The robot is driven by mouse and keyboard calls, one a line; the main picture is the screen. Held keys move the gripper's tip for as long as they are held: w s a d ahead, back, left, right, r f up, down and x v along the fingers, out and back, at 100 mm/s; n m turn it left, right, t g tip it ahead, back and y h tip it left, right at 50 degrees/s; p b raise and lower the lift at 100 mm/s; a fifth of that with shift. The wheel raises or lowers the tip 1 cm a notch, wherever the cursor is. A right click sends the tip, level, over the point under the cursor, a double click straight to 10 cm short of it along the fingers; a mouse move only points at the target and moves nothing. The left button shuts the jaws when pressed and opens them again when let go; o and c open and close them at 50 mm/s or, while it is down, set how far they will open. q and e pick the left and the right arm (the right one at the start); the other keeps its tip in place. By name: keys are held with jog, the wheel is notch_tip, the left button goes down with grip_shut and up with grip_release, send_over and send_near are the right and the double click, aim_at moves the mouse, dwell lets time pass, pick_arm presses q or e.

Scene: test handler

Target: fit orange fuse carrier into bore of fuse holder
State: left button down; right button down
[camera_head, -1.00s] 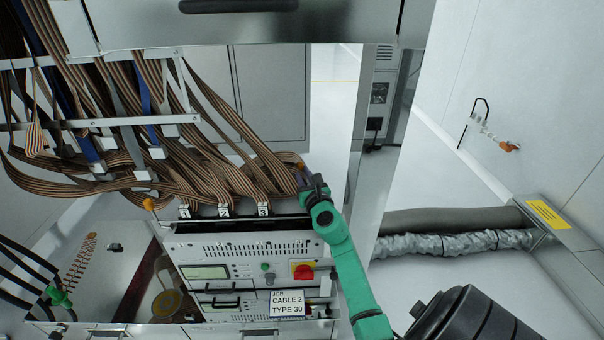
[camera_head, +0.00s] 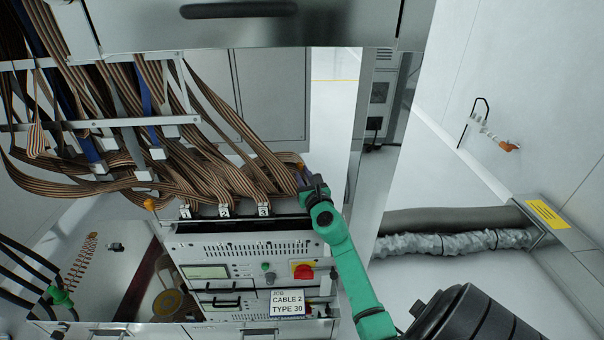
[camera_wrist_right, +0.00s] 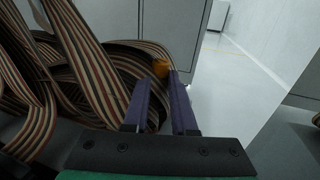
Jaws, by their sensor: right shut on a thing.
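My right gripper (camera_head: 301,178) is at the right edge of the striped cable bundle, above the instrument's top right corner. In the right wrist view its two purple fingers (camera_wrist_right: 166,95) are shut on the orange fuse carrier (camera_wrist_right: 161,68), which shows at the fingertips. In the head view only a small bit of the orange carrier (camera_head: 300,165) shows. I cannot make out the fuse holder or its bore for certain in either view. My left gripper is not in view.
Striped ribbon cables (camera_head: 230,165) hang close to the left of my right gripper. A corrugated hose (camera_head: 450,244) runs along the right.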

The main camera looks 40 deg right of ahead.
pick_arm(q)
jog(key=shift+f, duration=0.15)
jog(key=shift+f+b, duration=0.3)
jog(key=shift+b, duration=0.1)
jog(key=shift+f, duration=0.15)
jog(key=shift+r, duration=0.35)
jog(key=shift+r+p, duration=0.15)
jog(key=shift+p, duration=0.2)
dwell(1.3)
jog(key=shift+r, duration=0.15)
dwell(0.3)
dwell(1.8)
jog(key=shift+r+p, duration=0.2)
jog(key=shift+p, duration=0.15)
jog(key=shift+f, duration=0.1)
dwell(1.5)
